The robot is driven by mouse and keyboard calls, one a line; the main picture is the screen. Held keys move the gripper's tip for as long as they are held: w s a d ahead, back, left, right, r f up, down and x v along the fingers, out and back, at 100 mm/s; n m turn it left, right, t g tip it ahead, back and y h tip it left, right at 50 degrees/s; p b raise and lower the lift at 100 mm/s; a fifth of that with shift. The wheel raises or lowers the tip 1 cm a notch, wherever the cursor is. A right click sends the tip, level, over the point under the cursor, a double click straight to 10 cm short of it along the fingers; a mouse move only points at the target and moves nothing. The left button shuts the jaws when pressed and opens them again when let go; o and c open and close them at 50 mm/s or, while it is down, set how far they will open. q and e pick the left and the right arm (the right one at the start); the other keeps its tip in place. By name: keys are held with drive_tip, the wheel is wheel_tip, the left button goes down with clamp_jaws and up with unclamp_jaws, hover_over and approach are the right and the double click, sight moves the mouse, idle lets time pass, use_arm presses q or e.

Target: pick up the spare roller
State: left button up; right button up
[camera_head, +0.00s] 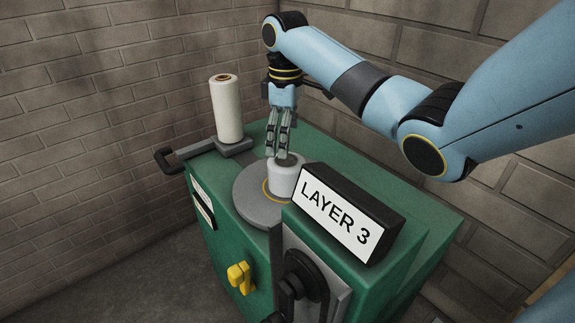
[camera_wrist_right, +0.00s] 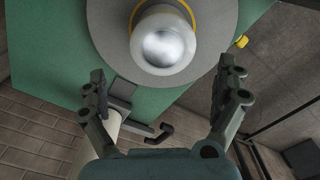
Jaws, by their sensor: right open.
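A short, pale cylinder (camera_head: 283,178) stands upright on a round grey disc (camera_head: 250,207) with a yellow ring around its foot. A tall white roll with a brown core (camera_head: 226,110) stands on a dark bracket at the back left. No label tells me which of them is the spare roller. My right gripper (camera_head: 278,150) points down close above the short cylinder. In the right wrist view its fingers are wide apart and empty, and the cylinder's shiny rounded top (camera_wrist_right: 163,45) lies just beyond the fingertips. My left gripper is not in view.
The green machine (camera_head: 415,235) carries a black block with a "LAYER 3" label (camera_head: 342,213) right of the disc. A yellow knob (camera_head: 240,277) and a black handle (camera_head: 300,285) are on its front. A dark crank (camera_head: 170,158) sticks out left. Brick walls stand close behind.

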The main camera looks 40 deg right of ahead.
sight(286, 162)
drive_tip(key=f, duration=0.8)
drive_tip(key=shift+s+a+f, duration=0.1)
drive_tip(key=shift+s+f, duration=0.15)
drive_tip(key=shift+f, duration=0.1)
drive_tip(key=c, duration=1.6)
drive_tip(key=shift+w+r, duration=0.1)
drive_tip(key=shift+c, duration=0.5)
drive_tip(key=shift+r, duration=0.1)
